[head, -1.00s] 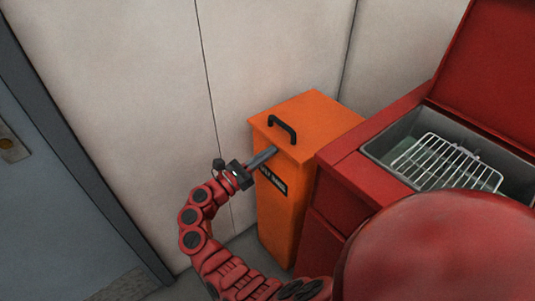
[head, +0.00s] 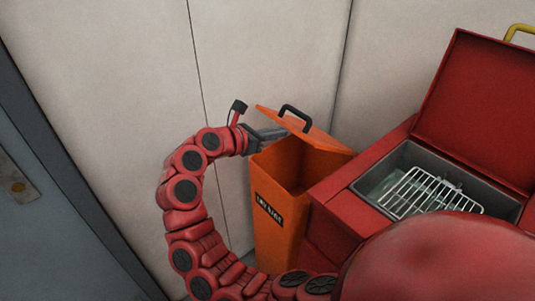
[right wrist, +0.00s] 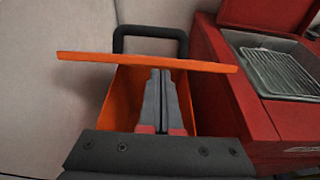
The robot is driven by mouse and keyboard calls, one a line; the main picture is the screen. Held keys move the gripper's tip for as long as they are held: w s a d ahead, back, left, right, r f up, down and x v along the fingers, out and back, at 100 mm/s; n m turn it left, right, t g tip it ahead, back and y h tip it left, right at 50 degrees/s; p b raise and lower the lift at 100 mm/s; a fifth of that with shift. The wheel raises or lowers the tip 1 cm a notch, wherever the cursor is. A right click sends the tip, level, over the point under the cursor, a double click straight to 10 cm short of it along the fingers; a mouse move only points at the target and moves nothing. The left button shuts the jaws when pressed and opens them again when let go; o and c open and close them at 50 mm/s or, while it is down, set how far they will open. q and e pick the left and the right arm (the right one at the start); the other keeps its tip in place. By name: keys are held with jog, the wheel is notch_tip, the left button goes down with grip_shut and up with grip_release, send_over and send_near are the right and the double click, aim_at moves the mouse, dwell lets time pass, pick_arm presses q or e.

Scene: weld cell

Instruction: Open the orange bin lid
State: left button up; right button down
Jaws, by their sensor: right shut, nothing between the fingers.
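The orange bin (head: 275,225) stands against the pale wall, left of the red cabinet. Its orange lid (head: 327,140) is tilted up and partly open, with a black handle (head: 296,117) on top. The bin's dark inside shows below the lid. My right gripper (head: 284,132) is shut and empty, with its fingers under the raised front edge of the lid. In the right wrist view the shut fingertips (right wrist: 160,72) reach just below the lid's edge (right wrist: 215,66); I cannot tell whether they touch it. My left gripper is not in view.
A red cabinet (head: 335,195) stands close on the bin's right, with an open red lid (head: 475,100) and a wire rack (head: 430,192) in its grey basin. A grey door (head: 40,200) is at the left. Pale wall panels (head: 110,60) stand behind.

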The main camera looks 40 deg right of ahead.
jog(key=d+r, duration=0.2)
jog(key=r, duration=0.1)
jog(key=d+r+p, duration=0.1)
jog(key=d+r, duration=0.1)
jog(key=d+r+p, duration=0.1)
jog(key=d+r, duration=0.2)
jog(key=shift+w+r, duration=0.25)
jog(key=shift+r, duration=0.1)
jog(key=w+d+r+p, duration=0.1)
jog(key=d+r+p, duration=0.4)
jog(key=d, duration=0.7)
jog(key=shift+r, duration=0.15)
jog(key=shift+a, duration=0.1)
